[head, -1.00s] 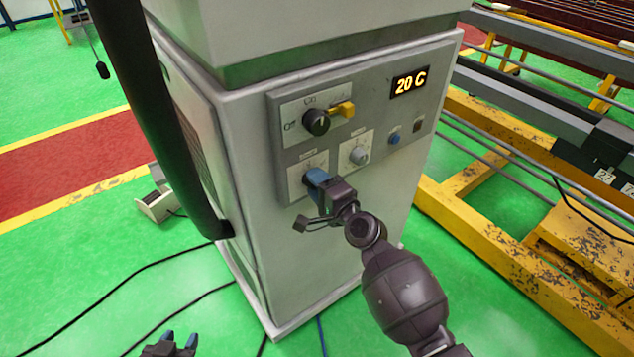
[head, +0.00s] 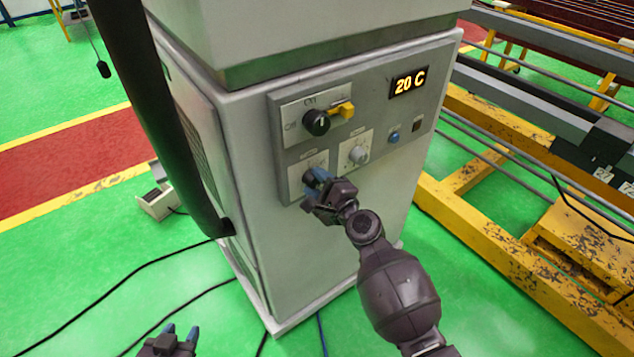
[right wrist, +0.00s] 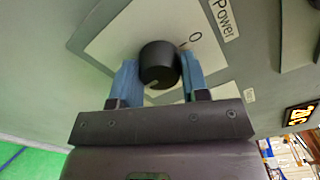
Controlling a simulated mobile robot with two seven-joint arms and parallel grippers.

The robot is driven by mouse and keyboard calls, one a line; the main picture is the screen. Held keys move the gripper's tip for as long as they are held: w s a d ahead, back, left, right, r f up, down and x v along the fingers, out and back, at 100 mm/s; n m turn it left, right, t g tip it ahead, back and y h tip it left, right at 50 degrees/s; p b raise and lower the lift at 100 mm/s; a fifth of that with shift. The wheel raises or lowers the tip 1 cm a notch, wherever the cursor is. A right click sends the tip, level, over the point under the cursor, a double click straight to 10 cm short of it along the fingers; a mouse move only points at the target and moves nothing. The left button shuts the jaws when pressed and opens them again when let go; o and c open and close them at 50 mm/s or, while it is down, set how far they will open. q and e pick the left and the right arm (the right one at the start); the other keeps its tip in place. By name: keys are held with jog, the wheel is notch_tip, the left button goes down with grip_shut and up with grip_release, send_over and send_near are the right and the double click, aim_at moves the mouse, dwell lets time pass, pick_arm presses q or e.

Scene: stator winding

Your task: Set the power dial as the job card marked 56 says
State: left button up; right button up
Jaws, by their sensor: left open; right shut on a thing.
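The power dial (right wrist: 158,65) is a black round knob on a pale plate marked "Power" and "0" in the right wrist view. A light mark shows on its near edge. My right gripper (right wrist: 160,78) has its blue fingers on both sides of the knob and is shut on it. In the head view my right gripper (head: 317,183) is at the lower-left plate of the panel and mostly hides the dial. My left gripper (head: 177,336) is open and empty, low at the bottom edge, away from the cabinet. The job card marked 56 cannot be made out.
A yellow frame (head: 470,200) stands right. Cables lie on the green floor.

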jog(key=o, duration=0.9)
jog(key=shift+d, duration=0.1)
jog(key=v, duration=1)
jog(key=shift+s+d, duration=0.15)
jog(key=shift+s, duration=0.2)
